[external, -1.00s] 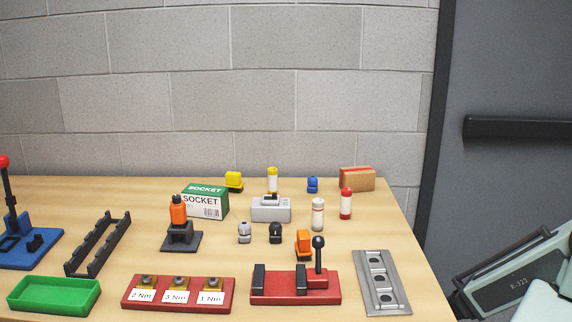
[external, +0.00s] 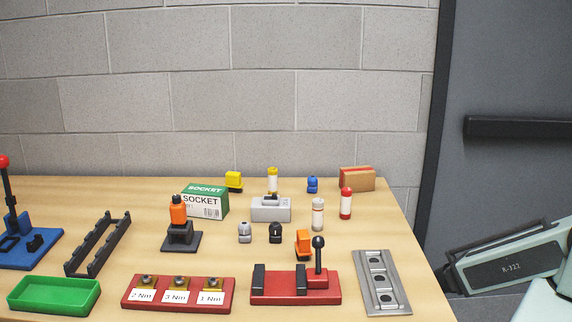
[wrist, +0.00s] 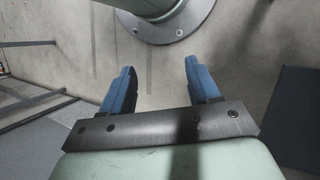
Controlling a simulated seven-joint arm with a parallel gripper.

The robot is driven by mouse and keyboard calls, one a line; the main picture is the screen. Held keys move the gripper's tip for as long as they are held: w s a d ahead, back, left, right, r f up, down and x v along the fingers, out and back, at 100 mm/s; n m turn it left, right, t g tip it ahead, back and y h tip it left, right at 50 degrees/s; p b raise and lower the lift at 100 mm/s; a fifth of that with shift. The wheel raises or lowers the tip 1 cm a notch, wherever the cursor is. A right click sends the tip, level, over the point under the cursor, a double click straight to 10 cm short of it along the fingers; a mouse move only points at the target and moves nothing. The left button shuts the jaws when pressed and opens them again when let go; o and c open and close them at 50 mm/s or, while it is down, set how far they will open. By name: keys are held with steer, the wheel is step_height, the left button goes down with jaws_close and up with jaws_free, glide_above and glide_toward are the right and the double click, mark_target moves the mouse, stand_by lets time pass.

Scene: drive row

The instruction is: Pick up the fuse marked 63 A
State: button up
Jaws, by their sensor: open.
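Three upright fuse-like cylinders with white bodies stand at the back right of the table in the external view. One has a yellow cap (external: 272,174), one a greyish cap (external: 318,214), one a red cap (external: 346,203). No 63 A marking is readable on any of them. The yellow-capped one is partly hidden by a grey block (external: 270,210) in front. My gripper (wrist: 160,76) shows only in the wrist view, with two blue fingers apart and nothing between them. It points at bare floor and my own base, away from the fuses.
A red lever fixture (external: 296,288), a grey metal rail (external: 381,283), a red labelled block (external: 178,300), a green tray (external: 53,296), a black rack (external: 98,245) and a SOCKET box (external: 206,202) stand around. Small coloured parts lie between.

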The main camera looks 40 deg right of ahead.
steer(key=w+d+r+m+t+h, duration=0.1)
steer(key=w+d+r+m+t, duration=0.1)
steer(key=w+d+r+m, duration=0.85)
steer(key=w+d+r+m+t+h, duration=0.15)
steer(key=w+r+m, duration=0.45)
steer(key=r, duration=0.9)
steer(key=w+d+r+m+t+h, duration=0.1)
steer(key=w+d+r+m+t, duration=0.2)
steer(key=w+d+r+m, duration=0.7)
step_height(320, 180, up, 20)
steer(key=n+y, duration=0.4)
steer(key=n, duration=1.3)
glide_above(318, 199)
steer(key=shift+g, duration=0.25)
steer(key=f, duration=0.7)
steer(key=shift+s+f, duration=0.25)
steer(key=shift+f, duration=0.05)
steer(key=shift+w+a+f, duration=0.1)
steer(key=shift+f, duration=2.8)
